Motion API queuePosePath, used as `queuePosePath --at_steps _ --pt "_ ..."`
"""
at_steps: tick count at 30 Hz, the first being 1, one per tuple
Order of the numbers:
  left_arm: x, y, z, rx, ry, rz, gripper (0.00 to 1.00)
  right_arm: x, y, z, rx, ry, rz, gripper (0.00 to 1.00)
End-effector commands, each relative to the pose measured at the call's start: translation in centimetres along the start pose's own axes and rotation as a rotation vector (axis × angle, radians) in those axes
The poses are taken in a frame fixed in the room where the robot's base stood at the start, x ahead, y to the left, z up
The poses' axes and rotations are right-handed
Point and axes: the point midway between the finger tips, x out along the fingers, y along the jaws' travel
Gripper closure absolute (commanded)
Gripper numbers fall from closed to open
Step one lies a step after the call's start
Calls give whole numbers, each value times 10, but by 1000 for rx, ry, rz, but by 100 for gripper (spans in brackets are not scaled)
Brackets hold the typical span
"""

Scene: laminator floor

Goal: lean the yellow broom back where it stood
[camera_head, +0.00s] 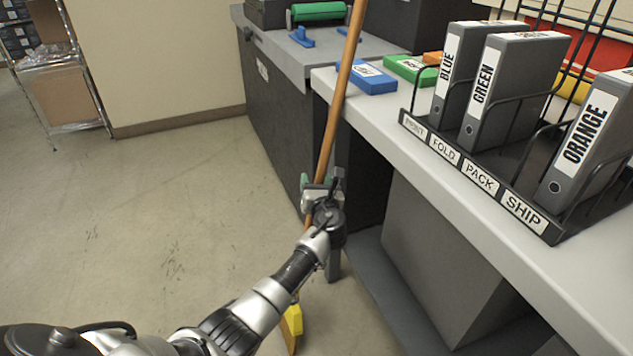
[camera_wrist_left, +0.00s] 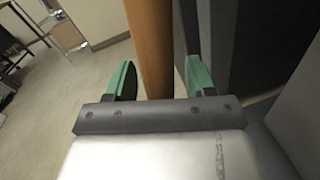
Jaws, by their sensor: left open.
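The yellow broom (camera_head: 338,95) has a long orange-brown wooden handle that rises past the top of the head view and tilts a little to the right. Its yellow head (camera_head: 292,322) is low on the floor, partly hidden by my left arm. The broom handle passes in front of the counter's end. My left gripper (camera_head: 318,186) is at the lower part of the handle. In the left wrist view the handle (camera_wrist_left: 150,45) stands between the two green fingertips, with gaps on both sides. The gripper is open around it. My right gripper is not in view.
A white counter (camera_head: 440,175) on the right holds a black rack (camera_head: 535,224) with grey binders and blue and green blocks. A dark cabinet (camera_head: 285,110) stands behind the handle. A wire shelf (camera_head: 75,90) is at far left. The floor on the left is clear.

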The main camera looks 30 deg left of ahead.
Motion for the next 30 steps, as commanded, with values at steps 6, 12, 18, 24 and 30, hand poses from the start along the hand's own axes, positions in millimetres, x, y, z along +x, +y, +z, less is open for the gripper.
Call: queuePosePath --at_steps 6,12,18,24,30 --pt "-26 0 3 1 -1 -3 45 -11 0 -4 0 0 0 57" --pt "-67 0 3 0 -1 -3 45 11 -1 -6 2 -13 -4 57" --pt "-97 0 2 0 -2 -2 45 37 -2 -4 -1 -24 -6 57" --pt "-107 0 2 -1 -3 0 45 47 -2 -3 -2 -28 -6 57" --pt "-108 0 2 -1 -4 0 45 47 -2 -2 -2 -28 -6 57"
